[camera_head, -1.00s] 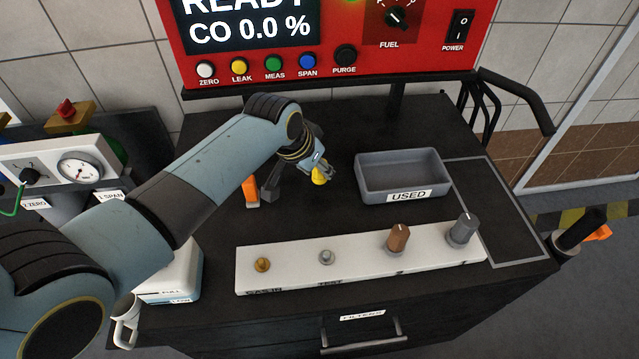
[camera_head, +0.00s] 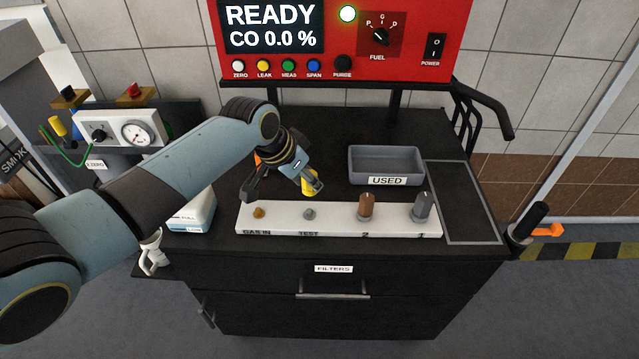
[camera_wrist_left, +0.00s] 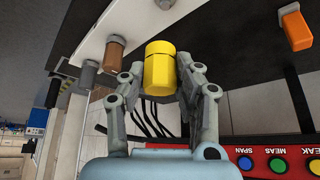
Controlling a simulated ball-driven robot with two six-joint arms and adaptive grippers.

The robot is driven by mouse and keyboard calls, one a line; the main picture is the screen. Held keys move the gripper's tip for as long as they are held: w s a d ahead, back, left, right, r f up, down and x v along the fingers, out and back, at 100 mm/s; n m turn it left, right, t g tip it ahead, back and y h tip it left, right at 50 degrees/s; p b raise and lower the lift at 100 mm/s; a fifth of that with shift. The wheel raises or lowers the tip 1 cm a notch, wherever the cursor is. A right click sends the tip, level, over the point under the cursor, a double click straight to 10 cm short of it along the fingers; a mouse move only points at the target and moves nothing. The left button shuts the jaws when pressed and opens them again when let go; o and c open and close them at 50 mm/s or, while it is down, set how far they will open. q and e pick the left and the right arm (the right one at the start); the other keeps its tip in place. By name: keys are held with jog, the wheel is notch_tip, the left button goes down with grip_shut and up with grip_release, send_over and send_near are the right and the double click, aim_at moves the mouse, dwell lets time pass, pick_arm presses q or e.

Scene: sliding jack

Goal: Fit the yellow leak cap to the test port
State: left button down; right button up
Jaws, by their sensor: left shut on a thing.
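The yellow leak cap (camera_wrist_left: 160,68) is held between the two fingers of my left gripper (camera_wrist_left: 160,85) in the left wrist view. In the head view the cap (camera_head: 309,184) is in my left gripper (camera_head: 310,186), just behind and above the white port strip (camera_head: 340,219). The test port (camera_head: 308,214) is a small grey fitting on that strip above the word TEST, and it looks bare. The cap appears apart from the port. My right gripper is not in view.
A brass GAS IN port (camera_head: 259,212) sits left of the test port. A brown filter (camera_head: 366,206) and a grey filter (camera_head: 423,206) stand to the right. A grey USED tray (camera_head: 386,161) lies behind them. The red analyser (camera_head: 400,60) stands at the back.

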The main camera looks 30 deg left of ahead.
pick_arm(q)
jog(key=shift+w+a, duration=0.15)
jog(key=shift+a, duration=0.25)
jog(key=shift+d, duration=0.2)
jog(key=shift+r+p, duration=0.1)
jog(key=shift+p, duration=0.3)
notch_tip(320, 180, down, 4)
jog(key=b, duration=0.3)
jog(key=shift+f, duration=0.25)
jog(key=shift+f+b, duration=0.6)
jog(key=shift+f, duration=0.2)
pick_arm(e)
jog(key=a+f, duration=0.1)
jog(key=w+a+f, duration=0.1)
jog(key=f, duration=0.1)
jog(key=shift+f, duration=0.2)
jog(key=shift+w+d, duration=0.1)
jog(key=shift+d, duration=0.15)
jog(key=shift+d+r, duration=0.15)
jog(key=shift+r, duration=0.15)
